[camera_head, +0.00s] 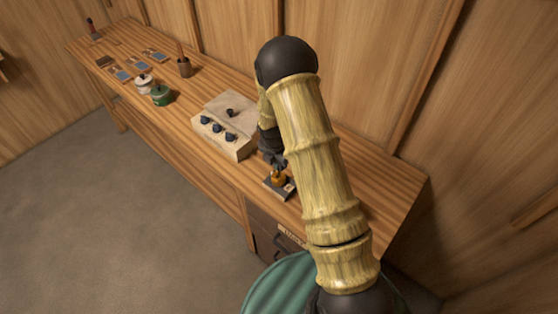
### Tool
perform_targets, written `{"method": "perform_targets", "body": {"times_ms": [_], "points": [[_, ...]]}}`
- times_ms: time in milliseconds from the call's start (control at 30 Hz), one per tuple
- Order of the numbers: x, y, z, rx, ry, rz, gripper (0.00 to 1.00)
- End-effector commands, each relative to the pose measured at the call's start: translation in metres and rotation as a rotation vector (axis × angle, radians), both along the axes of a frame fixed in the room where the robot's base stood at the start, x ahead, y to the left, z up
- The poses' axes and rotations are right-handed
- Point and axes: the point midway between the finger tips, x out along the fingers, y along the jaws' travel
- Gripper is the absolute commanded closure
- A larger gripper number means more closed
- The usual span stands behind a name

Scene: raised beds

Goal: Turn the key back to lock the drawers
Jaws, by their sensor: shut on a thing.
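My gripper (275,163) points down at the bench's front edge, right of the pale control box. It is shut on a small amber-coloured key (277,175). The key stands on a small dark plate (273,187) with a light patch at its right. The key's exact turn angle is too small to tell. Dark drawers (264,232) with a pale label and dark handles are below the plate, under the bench top. My arm and the green round shape at the bottom hide part of the drawers.
The pale box (227,124) with several dark knobs stands close left of my gripper. Further left on the wooden bench (185,107) are a green pot (161,95), a white pot (143,82), a brown cup (184,67) and several flat cards. The wall runs close behind.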

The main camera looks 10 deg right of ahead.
Motion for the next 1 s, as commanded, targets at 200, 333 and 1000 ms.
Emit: {"method": "perform_targets", "body": {"times_ms": [200, 333, 1000], "points": [[0.0005, 0.0000, -0.0010, 0.000, 0.000, 0.000, 1.00], [0.0004, 0.0001, -0.0009, 0.000, 0.000, 0.000, 1.00], [0.0004, 0.0004, -0.0080, 0.000, -0.001, 0.001, 1.00]]}}
